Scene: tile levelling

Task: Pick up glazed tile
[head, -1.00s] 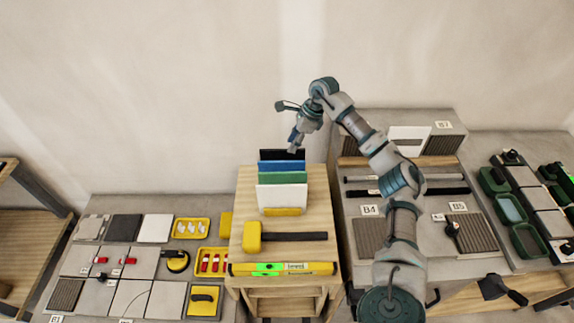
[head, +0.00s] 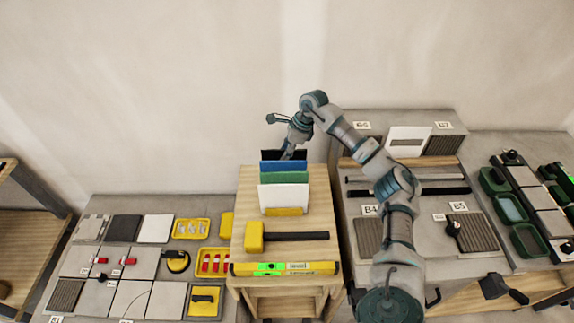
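Upright tiles stand one behind another in a rack on the wooden stand: a white tile (head: 284,198) in front, then a green tile (head: 284,178), a blue tile (head: 282,166) and a black tile (head: 269,155) at the back. I cannot tell which of them is the glazed tile. My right gripper (head: 279,137) is above the back of the rack, its fingers spread. The lower finger overlaps the black tile in the view; I cannot tell if it touches. Part of the black tile is hidden behind it. My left gripper is out of view.
A yellow-headed mallet (head: 254,237) and a yellow level (head: 285,268) lie on the wooden stand (head: 245,190) before the rack. The left bench holds flat tiles and yellow trays (head: 190,229). The right bench holds rails (head: 425,190) and ribbed tiles (head: 470,232).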

